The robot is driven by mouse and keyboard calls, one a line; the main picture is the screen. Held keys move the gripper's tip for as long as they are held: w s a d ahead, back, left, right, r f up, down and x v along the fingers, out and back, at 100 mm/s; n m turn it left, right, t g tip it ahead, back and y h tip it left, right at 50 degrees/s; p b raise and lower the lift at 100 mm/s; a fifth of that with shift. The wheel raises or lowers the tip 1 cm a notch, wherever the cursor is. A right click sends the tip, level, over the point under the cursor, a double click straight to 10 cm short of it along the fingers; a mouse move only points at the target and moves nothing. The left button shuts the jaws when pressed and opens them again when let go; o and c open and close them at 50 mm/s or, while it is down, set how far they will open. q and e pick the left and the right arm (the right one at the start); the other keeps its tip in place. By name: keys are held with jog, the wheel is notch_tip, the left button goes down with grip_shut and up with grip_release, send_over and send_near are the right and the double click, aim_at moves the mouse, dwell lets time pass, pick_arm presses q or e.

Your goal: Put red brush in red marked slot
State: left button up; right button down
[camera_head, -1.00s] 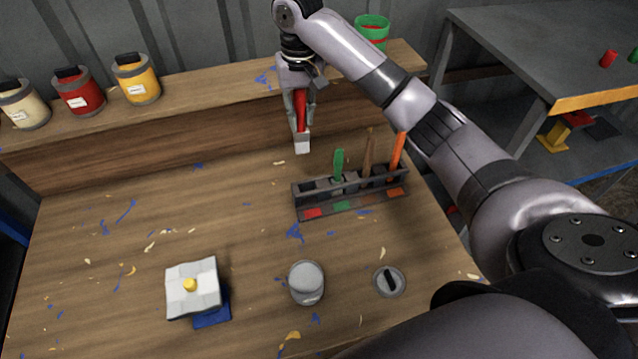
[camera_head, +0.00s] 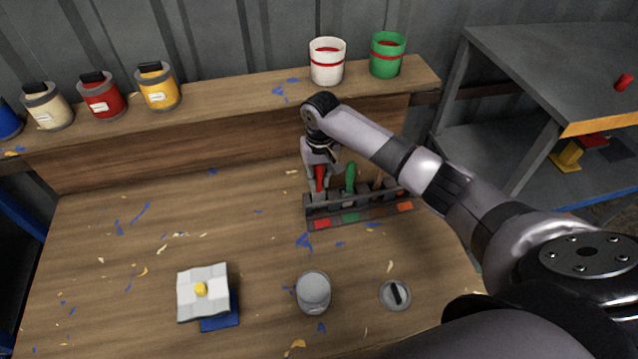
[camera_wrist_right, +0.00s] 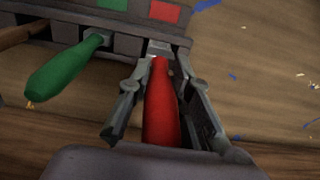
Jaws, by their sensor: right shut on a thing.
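The red brush (camera_head: 320,178) is upright in my right gripper (camera_head: 320,186), which is shut on its handle. The brush is at the left end of the dark brush rack (camera_head: 376,214), behind the red mark (camera_head: 322,223). In the right wrist view the red brush (camera_wrist_right: 160,105) lies between the fingers (camera_wrist_right: 163,85), its metal end at the slot in line with the red mark (camera_wrist_right: 164,13). How deep it sits in the slot is hidden. My left gripper is not in view.
A green brush (camera_head: 350,178) stands in the rack beside the red one, with a brown handle (camera_head: 378,180) farther right. A grey can (camera_head: 313,291), a round lid (camera_head: 395,295) and a white cloth (camera_head: 203,291) lie in front. Paint cans line the back shelf.

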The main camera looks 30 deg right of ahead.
aim_at(319, 190)
jog(key=shift+f, duration=1.5)
jog(key=shift+f, duration=0.1)
jog(key=c, duration=1.5)
grip_release()
jog(key=shift+o, duration=0.2)
notch_tip(319, 190, up, 12)
jog(key=b, duration=0.2)
jog(key=shift+d+r+b, duration=0.15)
jog(key=shift+r+b, duration=0.05)
jog(key=shift+b, duration=0.2)
jog(key=shift+f, duration=0.1)
